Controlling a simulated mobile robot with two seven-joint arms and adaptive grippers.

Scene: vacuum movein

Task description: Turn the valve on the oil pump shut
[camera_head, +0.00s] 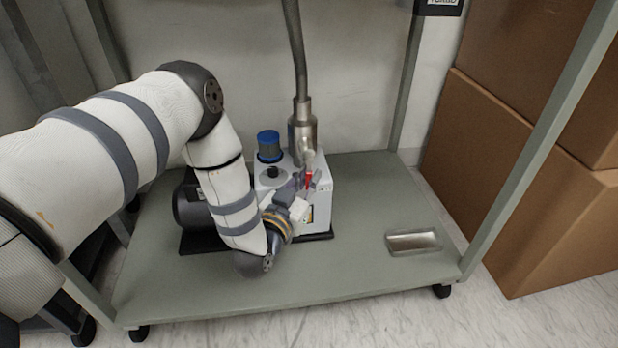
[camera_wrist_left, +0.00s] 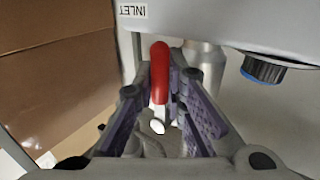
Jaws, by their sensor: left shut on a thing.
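The oil pump (camera_head: 322,198) is a white box with a dark motor (camera_head: 190,205) at its left, standing on the grey cart's lower shelf. A metal fitting (camera_head: 302,130) with a grey hose rises from its top. The valve's red handle (camera_head: 309,180) shows small in the head view. In the left wrist view the red handle (camera_wrist_left: 160,72) stands between the purple-padded fingers, its pale lower end near the pads. My left gripper (camera_head: 303,187) is shut on the handle beside the pump; the finger contact is partly hidden. My right gripper is out of view.
A blue-capped filter (camera_head: 268,146) and a black knob (camera_head: 273,172) sit on the pump close to my left arm. A shallow metal tray (camera_head: 412,242) lies on the right of the shelf (camera_head: 370,200). Cart posts (camera_head: 540,150) and cardboard boxes (camera_head: 545,190) border the right side.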

